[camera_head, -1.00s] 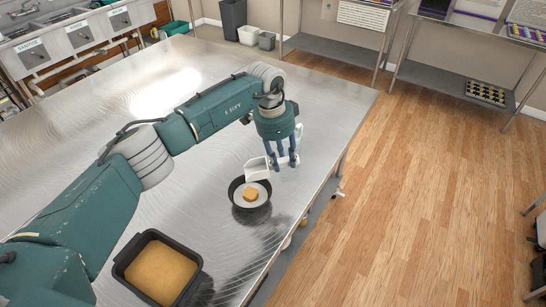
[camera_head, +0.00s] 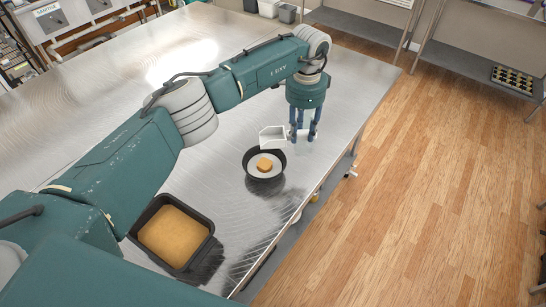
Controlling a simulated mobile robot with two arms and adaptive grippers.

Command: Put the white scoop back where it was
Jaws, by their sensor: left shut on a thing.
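The white scoop (camera_head: 272,138) is in the grasp of my left gripper (camera_head: 301,138), whose blue fingers are shut on it. The scoop's open end points left and sits just above and behind the round black pan. The round black pan (camera_head: 251,171) stands on the steel table and holds a light disc with a small orange-brown lump (camera_head: 264,164) on it. A black rectangular tub (camera_head: 209,222) filled with tan powder (camera_head: 173,238) stands nearer me at the left. My right gripper is not in view.
The steel table (camera_head: 130,90) is bare across its far left part. Its right edge runs close to the pan and my left gripper. Beyond are a wooden floor (camera_head: 430,170), a metal shelf with a dark tray (camera_head: 513,79), and bins at the back.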

